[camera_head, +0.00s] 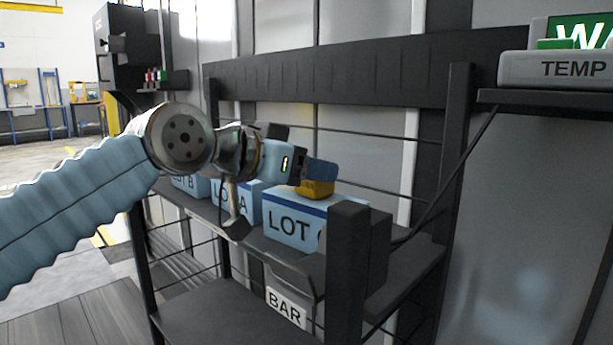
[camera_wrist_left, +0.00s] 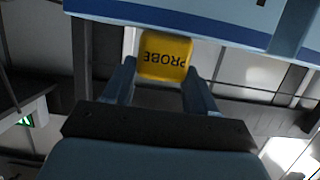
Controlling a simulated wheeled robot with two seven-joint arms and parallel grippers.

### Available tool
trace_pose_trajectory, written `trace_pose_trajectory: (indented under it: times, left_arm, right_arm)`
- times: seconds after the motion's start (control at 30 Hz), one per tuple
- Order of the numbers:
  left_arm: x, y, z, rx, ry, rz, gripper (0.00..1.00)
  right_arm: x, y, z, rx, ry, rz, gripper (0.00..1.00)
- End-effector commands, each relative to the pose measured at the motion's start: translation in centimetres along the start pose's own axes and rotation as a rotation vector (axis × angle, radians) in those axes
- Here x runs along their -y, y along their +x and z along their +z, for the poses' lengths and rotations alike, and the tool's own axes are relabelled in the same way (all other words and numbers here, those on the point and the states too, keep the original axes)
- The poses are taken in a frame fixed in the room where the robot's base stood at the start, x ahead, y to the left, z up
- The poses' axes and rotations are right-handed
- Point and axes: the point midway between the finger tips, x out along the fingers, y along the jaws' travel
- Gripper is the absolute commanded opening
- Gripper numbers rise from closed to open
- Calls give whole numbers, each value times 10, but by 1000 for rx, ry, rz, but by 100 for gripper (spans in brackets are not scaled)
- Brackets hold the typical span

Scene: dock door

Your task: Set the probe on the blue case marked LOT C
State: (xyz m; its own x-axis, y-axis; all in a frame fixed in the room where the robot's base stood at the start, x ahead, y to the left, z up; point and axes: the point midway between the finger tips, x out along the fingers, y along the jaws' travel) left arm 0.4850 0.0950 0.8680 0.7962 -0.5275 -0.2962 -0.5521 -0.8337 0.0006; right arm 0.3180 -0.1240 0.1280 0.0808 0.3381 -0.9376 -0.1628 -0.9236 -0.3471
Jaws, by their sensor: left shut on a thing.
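The yellow probe (camera_head: 315,188) is held between the fingers of my left gripper (camera_head: 318,174), just at the top of the blue LOT C case (camera_head: 287,233). In the left wrist view the probe (camera_wrist_left: 165,55), its label upside down, sits between both fingertips (camera_wrist_left: 160,78), close against the edge of a blue case (camera_wrist_left: 190,14). I cannot tell whether it touches the case. The last letter on the case is partly hidden by a dark block in front. My right gripper is not in view.
The LOT A case (camera_head: 250,204) and LOT B case (camera_head: 190,187) stand left of LOT C on the dark shelf. A dark post (camera_head: 346,275) rises in front of LOT C's right side. A BAR label (camera_head: 286,307) is below. A TEMP box (camera_head: 555,70) sits on the right ledge.

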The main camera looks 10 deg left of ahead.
Motion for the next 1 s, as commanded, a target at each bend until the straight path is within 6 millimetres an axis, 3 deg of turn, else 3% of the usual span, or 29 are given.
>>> trace_pose_trajectory:
  times: [0.3,0.33,0.5,0.83,1.0]
  left_arm:
    - [0,0,2,-2,0,0,22]
    - [0,0,2,-1,0,0,60]
    - [0,0,1,-1,0,0,83]
    - [0,-2,-5,-1,0,1,83]
    - [0,-31,-4,-4,0,-1,83]
  right_arm:
    - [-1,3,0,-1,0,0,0]
    - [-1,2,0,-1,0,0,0]
    - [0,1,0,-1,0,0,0]
    - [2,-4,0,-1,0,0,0]
    - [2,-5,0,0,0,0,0]
